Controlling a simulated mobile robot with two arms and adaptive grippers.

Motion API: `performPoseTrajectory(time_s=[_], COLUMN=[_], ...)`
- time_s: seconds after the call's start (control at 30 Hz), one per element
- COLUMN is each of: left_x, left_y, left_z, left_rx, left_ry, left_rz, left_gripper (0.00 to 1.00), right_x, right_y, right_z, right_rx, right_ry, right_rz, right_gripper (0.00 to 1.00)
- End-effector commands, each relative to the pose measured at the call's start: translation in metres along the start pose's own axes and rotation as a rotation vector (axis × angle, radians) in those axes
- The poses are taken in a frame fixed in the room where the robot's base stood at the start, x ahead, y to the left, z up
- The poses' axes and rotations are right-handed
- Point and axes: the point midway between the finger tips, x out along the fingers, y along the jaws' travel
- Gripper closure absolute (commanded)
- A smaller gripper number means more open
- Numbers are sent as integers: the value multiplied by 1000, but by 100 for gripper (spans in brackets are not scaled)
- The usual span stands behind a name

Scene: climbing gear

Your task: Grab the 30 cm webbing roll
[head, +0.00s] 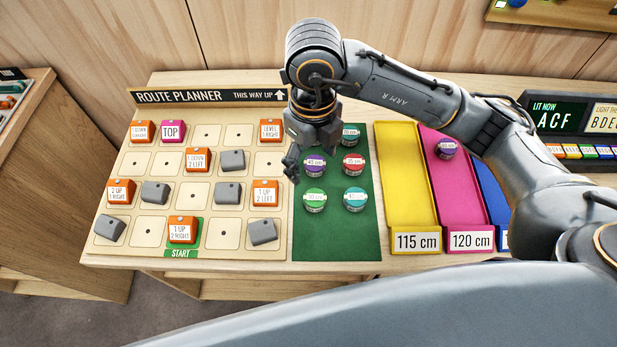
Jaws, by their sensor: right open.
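Several small round webbing rolls stand on a green mat (337,240). The green roll (314,199) at the front left has a label that seems to read 30 cm, though the print is small. A purple roll (316,164) is behind it, a red roll (353,163) is at the middle right, a teal roll (354,199) is at the front right and another teal roll (350,133) is at the back. My right gripper (292,172) is open and points down by the mat's left edge, just left of the purple roll. It holds nothing that I can see. My left gripper is out of view.
The route planner board (150,225) with orange, pink and grey blocks lies left of the mat. Right of it are a yellow tray (405,190), a pink tray (465,205) holding a purple roll (446,148), and a blue tray (492,195). My right arm crosses above the trays.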

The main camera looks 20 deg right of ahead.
Motion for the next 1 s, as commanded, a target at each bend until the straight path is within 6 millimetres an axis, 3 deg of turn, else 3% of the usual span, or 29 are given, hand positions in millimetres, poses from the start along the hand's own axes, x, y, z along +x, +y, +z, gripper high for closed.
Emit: performPoseTrajectory(time_s=[0.17, 0.4, 0.5, 0.67, 0.87, 1.0], left_x=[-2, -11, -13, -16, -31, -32], left_y=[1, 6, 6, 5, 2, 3], left_z=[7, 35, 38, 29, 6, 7], left_rx=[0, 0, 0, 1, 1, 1], left_ry=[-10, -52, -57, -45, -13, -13], left_rz=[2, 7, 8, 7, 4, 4], left_gripper=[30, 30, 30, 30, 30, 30], right_x=[24, 68, 80, 89, 116, 133], right_y=[0, 0, 0, -1, -8, -7], right_z=[-2, -1, -1, -2, -6, -4], right_rx=[1, 1, 1, 0, 1, 0], right_ry=[8, 5, 4, 3, 7, 3], right_rz=[3, 3, 2, 2, 2, 2], right_gripper=[28, 28, 28, 28, 28, 28])
